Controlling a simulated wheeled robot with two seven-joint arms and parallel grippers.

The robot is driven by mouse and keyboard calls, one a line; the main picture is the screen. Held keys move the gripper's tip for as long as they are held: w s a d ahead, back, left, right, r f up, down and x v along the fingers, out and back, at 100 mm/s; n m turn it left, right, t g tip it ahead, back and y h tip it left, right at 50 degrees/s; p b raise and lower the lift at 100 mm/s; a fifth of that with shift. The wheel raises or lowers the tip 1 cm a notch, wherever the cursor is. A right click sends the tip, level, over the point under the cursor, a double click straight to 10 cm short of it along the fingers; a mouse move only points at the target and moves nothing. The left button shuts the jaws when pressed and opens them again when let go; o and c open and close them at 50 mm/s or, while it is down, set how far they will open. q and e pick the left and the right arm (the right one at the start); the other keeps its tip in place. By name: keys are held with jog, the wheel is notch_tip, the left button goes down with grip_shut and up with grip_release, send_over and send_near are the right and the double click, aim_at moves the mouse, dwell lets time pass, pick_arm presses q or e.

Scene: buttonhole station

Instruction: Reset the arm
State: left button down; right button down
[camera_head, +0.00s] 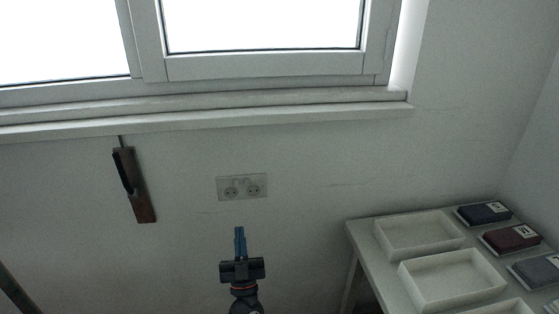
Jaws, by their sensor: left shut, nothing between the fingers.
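My left gripper (240,241) shows at the bottom middle of the head view, pointing up in the picture towards the wall. Its blue fingers are close together and shut, with nothing visible between them. It appears apart from the table and the trays. My right gripper is not in this view.
A white table (362,238) stands at the lower right, with white open trays (458,295) and several dark boxes (511,238) on it. A double wall socket (242,188) and a hanging wooden tool (141,200) are on the wall below the window sill (220,116).

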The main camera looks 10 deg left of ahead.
pick_arm(q)
jog(key=w+d+f+m+g+h, duration=0.1)
jog(key=d+f+m+g+h, duration=1.05)
jog(key=d+g+h, duration=0.5)
jog(key=s+a+f+n+g+y, duration=0.2)
jog(key=s+a+f+g+y, duration=0.15)
jog(key=s+a, duration=0.3)
jog(key=s+a+f+n+g+y, duration=0.25)
jog(key=s+a+f, duration=0.25)
jog(key=s, duration=0.3)
jog(key=s+f+g+p, duration=0.1)
jog(key=s+f, duration=0.1)
jog(key=s, duration=0.6)
jog(key=s+a+f+n+g+y+p, duration=0.1)
jog(key=s+f, duration=0.1)
jog(key=s, duration=0.7)
jog(key=shift+a+f, duration=0.25)
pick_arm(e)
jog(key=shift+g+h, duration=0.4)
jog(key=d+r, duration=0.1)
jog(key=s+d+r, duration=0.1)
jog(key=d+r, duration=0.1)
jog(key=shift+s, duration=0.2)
